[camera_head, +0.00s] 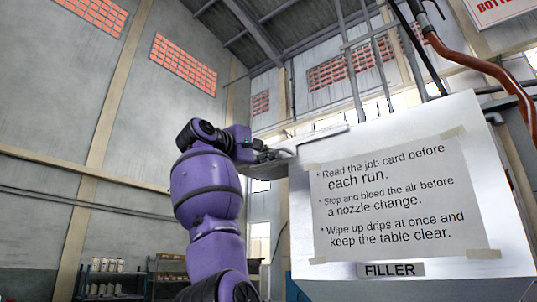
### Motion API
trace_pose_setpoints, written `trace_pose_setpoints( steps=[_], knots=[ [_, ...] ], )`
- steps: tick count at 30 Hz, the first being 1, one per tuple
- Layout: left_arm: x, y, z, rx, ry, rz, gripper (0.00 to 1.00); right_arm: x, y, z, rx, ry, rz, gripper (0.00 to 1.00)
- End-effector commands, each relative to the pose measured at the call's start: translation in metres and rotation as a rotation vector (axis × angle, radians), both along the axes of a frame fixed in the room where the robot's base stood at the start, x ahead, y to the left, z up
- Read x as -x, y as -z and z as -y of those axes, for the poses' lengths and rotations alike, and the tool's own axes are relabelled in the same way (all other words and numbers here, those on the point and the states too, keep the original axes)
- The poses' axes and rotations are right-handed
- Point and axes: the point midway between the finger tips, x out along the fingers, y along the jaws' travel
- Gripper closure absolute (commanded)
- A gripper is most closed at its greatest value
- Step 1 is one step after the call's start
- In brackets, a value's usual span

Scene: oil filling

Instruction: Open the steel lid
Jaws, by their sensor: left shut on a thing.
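The steel lid (318,135) shows as a thin pale plate at the top left of the big steel filler housing (400,270). I see it nearly edge-on, so I cannot tell how far it is raised. My left gripper (280,154), on the purple arm, is at the lid's left end. It is shut on what looks like the lid's near left edge; the fingers are small and dark, and the exact contact is hard to make out. My right gripper is not in view.
A notice sheet (400,200) is taped on the housing's front, above a FILLER label (391,270). An orange-brown hose (490,68) and several pipes (350,65) rise above and behind. Shelves with bottles (105,275) stand far back left. Open air surrounds my arm's left side.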

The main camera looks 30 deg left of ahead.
Motion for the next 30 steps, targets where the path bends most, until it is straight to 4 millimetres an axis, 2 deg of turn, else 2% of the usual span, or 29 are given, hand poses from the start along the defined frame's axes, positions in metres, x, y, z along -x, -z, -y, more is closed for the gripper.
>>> trace_pose_setpoints(
  steps=[16, 17, 21, 30],
  knots=[
    [-0.0021, 0.0034, -0.0039, 0.000, -0.002, -0.008, 1.00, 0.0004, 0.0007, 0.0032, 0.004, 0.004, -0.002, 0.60],
    [-0.0022, 0.0034, -0.0037, 0.000, -0.002, -0.008, 0.89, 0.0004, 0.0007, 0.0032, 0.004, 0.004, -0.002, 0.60],
    [-0.0019, 0.0027, -0.0034, 0.000, -0.001, -0.006, 0.72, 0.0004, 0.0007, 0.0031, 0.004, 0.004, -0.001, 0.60],
    [-0.0002, 0.0011, -0.0026, 0.000, 0.000, -0.002, 0.72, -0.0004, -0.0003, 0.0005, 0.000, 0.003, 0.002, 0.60]
  ],
)
